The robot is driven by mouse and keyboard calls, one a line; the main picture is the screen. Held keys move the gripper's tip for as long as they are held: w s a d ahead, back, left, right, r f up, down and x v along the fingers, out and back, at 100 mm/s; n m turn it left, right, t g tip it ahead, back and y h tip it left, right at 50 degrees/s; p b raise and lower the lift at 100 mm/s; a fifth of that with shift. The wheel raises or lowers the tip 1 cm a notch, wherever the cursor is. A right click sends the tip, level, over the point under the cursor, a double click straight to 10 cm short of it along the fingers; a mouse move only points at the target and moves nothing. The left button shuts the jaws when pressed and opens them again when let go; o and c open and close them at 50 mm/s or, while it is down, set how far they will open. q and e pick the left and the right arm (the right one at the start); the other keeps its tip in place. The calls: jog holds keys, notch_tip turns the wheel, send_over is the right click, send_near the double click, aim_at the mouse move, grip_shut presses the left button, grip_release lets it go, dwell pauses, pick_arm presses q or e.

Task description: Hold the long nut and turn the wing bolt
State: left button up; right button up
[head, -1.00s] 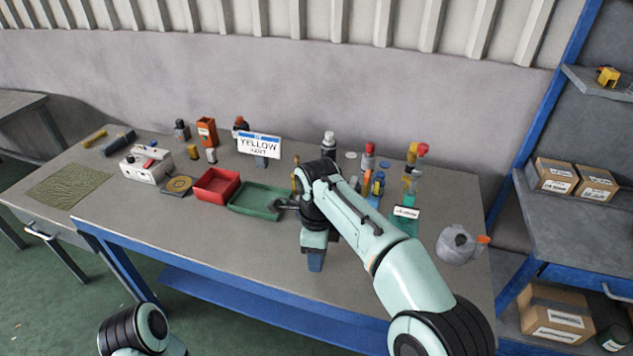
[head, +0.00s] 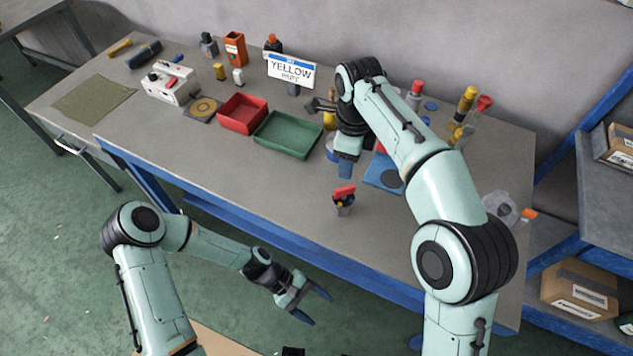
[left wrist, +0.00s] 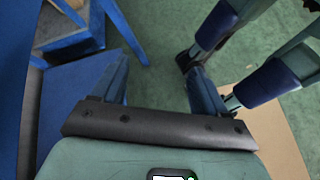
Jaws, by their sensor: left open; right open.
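A small dark piece with a red top (head: 343,197) stands near the table's front edge in the head view. It may be the wing bolt on the long nut, but it is too small to tell. My right gripper (head: 348,171) is open, points down over the table behind that piece and is apart from it. Its fingers largely overlap in this view. My left gripper (head: 313,306) is open and empty, in front of the table and below its edge. In the left wrist view its two blue fingers (left wrist: 160,88) stand wide apart with only floor between them.
A red tray (head: 243,127) and a green tray (head: 263,150) sit mid-table, with a blue mat (head: 371,183) to their right. The table's front left is clear. Shelves with boxes (head: 580,290) stand at the right.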

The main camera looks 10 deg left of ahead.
pick_arm(q)
jog(key=w+a+r+n+g+h, duration=0.1)
jog(key=w+r+h, duration=0.25)
jog(key=r, duration=0.55)
jog(key=w+a+r+n+h, duration=0.1)
jog(key=w+r+h, duration=0.3)
jog(key=r, duration=0.5)
jog(key=w+a+r+n+t, duration=0.1)
jog(key=w+r+n+t, duration=0.3)
jog(key=w, duration=0.3)
jog(key=w+r+n+t, duration=0.2)
jog(key=w+n+t, duration=0.3)
jog(key=w, duration=0.3)
send_near(344, 201)
jog(key=w+d, duration=0.1)
jog(key=w+d+f, duration=0.1)
jog(key=shift+d+f, duration=0.15)
jog(key=shift+d, duration=0.1)
jog(key=x, duration=0.7)
jog(key=shift+s+d+f, duration=0.1)
jog(key=shift+d+f, duration=0.15)
jog(key=c, duration=1.3)
